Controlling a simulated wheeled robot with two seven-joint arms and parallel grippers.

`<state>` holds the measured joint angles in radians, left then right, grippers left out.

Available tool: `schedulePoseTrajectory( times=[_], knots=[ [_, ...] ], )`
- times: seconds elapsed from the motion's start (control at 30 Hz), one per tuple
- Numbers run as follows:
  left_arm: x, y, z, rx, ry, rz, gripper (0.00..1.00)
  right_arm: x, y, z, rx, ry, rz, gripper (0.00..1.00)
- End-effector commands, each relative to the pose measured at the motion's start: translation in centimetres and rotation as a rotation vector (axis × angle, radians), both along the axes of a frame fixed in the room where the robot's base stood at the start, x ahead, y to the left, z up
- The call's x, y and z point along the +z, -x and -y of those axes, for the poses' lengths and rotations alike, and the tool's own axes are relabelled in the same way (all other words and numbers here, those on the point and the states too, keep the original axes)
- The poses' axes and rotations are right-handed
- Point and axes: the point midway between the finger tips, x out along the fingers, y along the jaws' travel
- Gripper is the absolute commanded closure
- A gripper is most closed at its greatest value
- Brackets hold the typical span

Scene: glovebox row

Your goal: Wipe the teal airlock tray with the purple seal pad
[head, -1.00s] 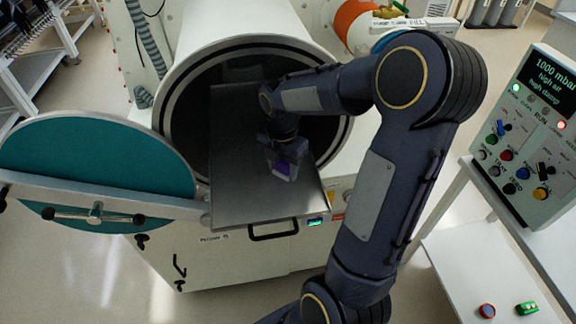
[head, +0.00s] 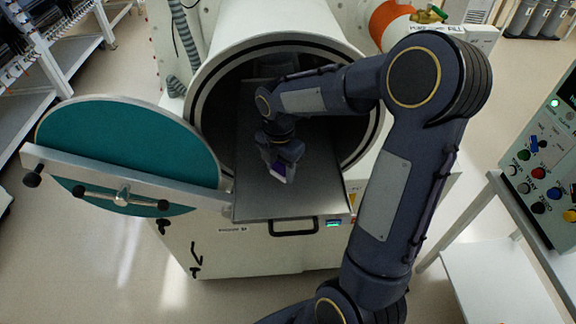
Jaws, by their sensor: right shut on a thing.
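The airlock tray (head: 300,203) is a grey metal plate that slides out of a round white airlock chamber; the teal is on the open round door (head: 120,150) at its left. My right gripper (head: 281,166) reaches over the tray from the right, pointing down. It is shut on the purple seal pad (head: 277,171), of which only a small purple and white part shows below the fingers. The pad is at or just above the tray surface; I cannot tell if it touches. My left gripper is out of view.
The chamber's dark rim (head: 372,150) surrounds the inner part of the tray. A control panel (head: 545,165) stands at the right above a white shelf (head: 495,285). Floor is open at the lower left.

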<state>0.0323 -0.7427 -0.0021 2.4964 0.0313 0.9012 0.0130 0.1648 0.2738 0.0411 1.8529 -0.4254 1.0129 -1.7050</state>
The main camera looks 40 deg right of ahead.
Motion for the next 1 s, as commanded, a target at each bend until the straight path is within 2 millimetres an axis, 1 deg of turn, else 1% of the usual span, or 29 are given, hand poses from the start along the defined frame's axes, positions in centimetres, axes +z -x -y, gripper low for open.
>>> schedulePoseTrajectory(
  times=[0.03,0.13,0.4,0.53,0.67,0.9,1.0],
  knots=[
    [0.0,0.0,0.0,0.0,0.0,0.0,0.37,-0.2,-0.1,-0.4,0.004,-0.006,0.0,0.75],
    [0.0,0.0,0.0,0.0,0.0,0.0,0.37,-0.2,-0.4,-0.9,0.005,-0.006,0.0,0.75],
    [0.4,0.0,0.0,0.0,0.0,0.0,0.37,0.1,-1.7,-2.8,0.005,-0.003,0.0,0.75],
    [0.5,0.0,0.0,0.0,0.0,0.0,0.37,0.1,-2.0,-3.4,0.003,-0.002,0.0,0.75],
    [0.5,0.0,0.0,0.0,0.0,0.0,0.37,0.2,-2.2,-3.5,0.0,0.0,0.001,0.75],
    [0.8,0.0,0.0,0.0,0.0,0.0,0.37,0.0,-3.1,-2.8,0.0,0.0,0.001,0.75],
    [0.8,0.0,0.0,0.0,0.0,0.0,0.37,-0.1,-3.1,-2.6,-0.001,0.001,0.001,0.75]
  ],
)
